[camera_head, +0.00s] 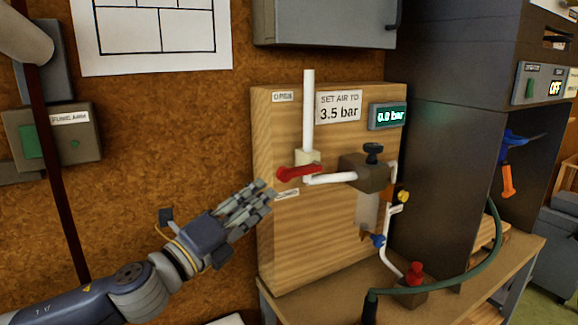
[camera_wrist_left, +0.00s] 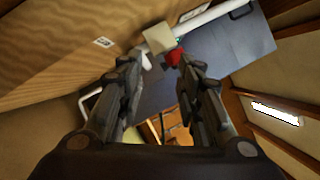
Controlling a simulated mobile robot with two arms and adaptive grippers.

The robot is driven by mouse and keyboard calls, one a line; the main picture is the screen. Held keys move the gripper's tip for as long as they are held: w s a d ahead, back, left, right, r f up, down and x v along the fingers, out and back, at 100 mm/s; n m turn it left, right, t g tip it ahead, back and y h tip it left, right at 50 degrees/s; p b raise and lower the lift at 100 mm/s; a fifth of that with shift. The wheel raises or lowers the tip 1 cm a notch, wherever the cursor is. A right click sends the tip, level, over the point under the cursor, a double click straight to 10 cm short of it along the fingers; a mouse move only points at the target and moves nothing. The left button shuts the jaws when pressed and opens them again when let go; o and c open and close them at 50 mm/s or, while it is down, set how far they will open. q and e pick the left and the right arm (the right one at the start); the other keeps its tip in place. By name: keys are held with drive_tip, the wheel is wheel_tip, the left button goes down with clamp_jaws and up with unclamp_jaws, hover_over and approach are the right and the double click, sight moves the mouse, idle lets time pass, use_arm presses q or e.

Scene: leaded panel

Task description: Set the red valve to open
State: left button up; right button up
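The red valve (camera_head: 297,173) is a short red lever at the foot of a vertical white pipe (camera_head: 308,105) on a wooden panel (camera_head: 310,240). The lever lies roughly level, pointing left. An "OPEN" label (camera_head: 283,96) is at the panel's upper left; a lower label (camera_head: 287,194) is too small to read. My left gripper (camera_head: 266,190) is just left of and below the lever, apparently apart from it. In the left wrist view its fingers (camera_wrist_left: 158,65) are spread, with the red valve (camera_wrist_left: 174,57) beyond the tips. My right gripper is out of view.
A sign (camera_head: 339,106) says "SET AIR TO 3.5 bar"; the display (camera_head: 388,116) reads 0.0 bar. A black knob (camera_head: 373,149), blue valve (camera_head: 378,240) and red knob (camera_head: 415,271) sit along the piping. A dark cabinet (camera_head: 445,150) stands right of the panel.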

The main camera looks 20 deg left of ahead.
sight(296, 172)
use_arm(q)
drive_tip(key=shift+m+h, duration=0.3)
drive_tip(key=shift+m, duration=0.1)
drive_tip(key=p+x, duration=0.2)
drive_tip(key=x, duration=0.1)
drive_tip(key=d+r+p+x, duration=0.1)
drive_tip(key=p+x, duration=0.1)
drive_tip(key=x, duration=0.1)
drive_tip(key=p+x, duration=0.2)
drive_tip(key=x, duration=0.1)
drive_tip(key=shift+d+r+p, duration=0.3)
drive_tip(key=shift+r, duration=0.05)
drive_tip(key=shift+w+d, duration=0.15)
drive_tip(key=shift+w, duration=0.15)
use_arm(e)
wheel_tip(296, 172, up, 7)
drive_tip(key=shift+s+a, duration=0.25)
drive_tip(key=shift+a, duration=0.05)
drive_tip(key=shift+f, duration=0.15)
use_arm(q)
clamp_jaws()
